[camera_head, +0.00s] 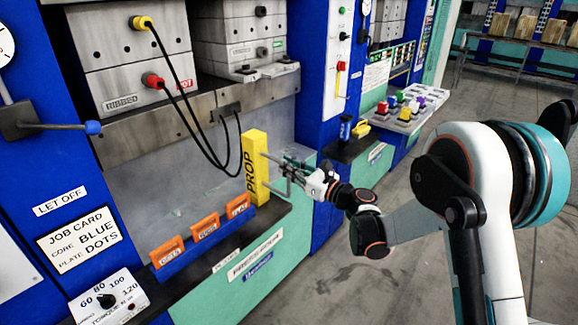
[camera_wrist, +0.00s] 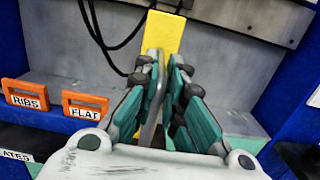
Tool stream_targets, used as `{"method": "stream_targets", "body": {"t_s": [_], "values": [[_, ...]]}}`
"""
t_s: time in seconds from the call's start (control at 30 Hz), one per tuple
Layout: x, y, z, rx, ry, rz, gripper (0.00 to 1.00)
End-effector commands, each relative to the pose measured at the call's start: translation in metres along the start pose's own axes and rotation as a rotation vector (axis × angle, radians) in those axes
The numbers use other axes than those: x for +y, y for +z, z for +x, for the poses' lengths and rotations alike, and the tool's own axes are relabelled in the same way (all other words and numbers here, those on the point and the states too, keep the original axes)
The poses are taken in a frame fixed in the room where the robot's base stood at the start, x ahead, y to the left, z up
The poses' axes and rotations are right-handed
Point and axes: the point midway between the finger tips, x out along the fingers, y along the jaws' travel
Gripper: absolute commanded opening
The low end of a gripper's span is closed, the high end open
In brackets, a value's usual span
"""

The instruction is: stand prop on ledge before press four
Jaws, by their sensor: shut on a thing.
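The yellow prop (camera_head: 256,168), marked PROP, stands upright at the right end of the press opening, at the front ledge (camera_head: 277,218). Its foot is at or just above the ledge; I cannot tell whether it touches. My gripper (camera_head: 287,172) reaches in from the right and is shut on the prop's grey handle. In the wrist view the prop (camera_wrist: 163,33) rises upright beyond my gripper (camera_wrist: 166,68), whose fingers hide its lower part. The press (camera_head: 135,62) has its upper block raised above the opening.
Several orange-handled plates (camera_head: 205,227) stand in a blue rack left of the prop. Black cables (camera_head: 190,100) hang from the press just left of the prop's top. A blue column (camera_head: 328,205) is close on the right. A tray of coloured blocks (camera_head: 408,112) lies beyond it.

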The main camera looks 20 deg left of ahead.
Motion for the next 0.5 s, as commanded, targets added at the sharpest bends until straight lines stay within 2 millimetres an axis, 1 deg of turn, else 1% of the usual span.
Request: {"method": "stream_targets", "body": {"t_s": [0.37,0.4,0.5], "values": [[0.0002,0.0002,-0.0001,0.0,0.0,0.001,0.0],[0.0002,0.0002,-0.0001,0.0,0.0,0.0,0.12],[0.0002,0.0001,-0.0001,0.0,0.0,0.0,0.33]]}}
